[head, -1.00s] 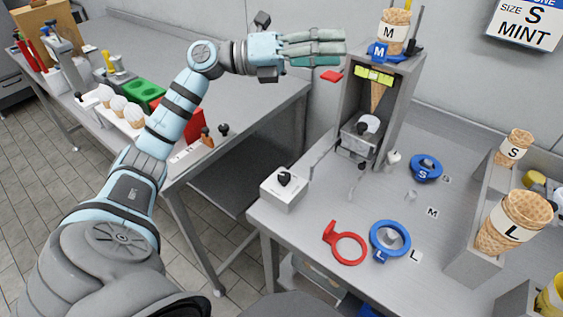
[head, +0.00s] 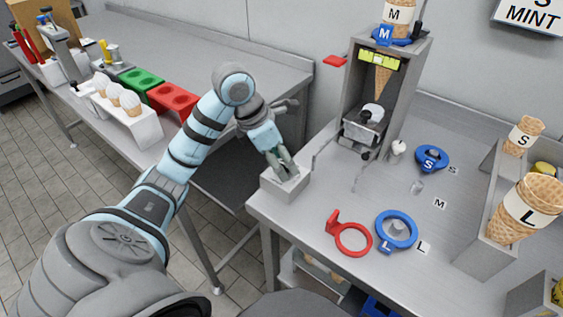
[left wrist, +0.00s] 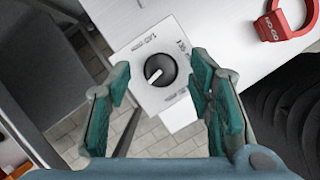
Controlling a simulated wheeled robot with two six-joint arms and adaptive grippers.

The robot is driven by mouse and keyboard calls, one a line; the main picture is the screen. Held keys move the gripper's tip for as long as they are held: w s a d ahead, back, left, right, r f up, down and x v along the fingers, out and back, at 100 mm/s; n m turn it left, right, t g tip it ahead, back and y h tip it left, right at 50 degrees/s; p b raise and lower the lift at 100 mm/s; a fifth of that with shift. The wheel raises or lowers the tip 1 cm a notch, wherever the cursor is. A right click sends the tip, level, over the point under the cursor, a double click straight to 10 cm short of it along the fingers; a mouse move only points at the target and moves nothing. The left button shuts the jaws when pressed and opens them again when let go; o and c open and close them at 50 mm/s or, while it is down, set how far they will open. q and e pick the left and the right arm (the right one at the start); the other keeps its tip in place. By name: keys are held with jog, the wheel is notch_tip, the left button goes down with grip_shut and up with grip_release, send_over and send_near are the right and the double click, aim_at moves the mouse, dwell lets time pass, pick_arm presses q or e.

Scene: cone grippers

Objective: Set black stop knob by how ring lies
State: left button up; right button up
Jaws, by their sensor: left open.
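The black knob (left wrist: 160,69) sits on a pale box, with a white mark pointing to the lower left in the left wrist view; the printing around it is too small to read. In the head view the box (head: 298,188) stands at the table's left corner and my fingers hide the knob. My left gripper (head: 286,171) is open above the box, its fingers (left wrist: 163,100) on either side of the knob, apparently not touching it. A blue M ring (head: 384,38) sits atop the grey stand, around an M cone (head: 397,13).
A red NO-GO ring (head: 353,239), a blue L ring (head: 396,230) and a blue S ring (head: 432,158) lie on the table. The grey stand (head: 417,85) rises behind the box. S (head: 525,135) and L cones (head: 527,208) stand at right.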

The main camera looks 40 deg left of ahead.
pick_arm(q)
jog(key=shift+w+f, duration=0.1)
jog(key=shift+f, duration=0.05)
jog(key=shift+d, duration=0.1)
grip_shut()
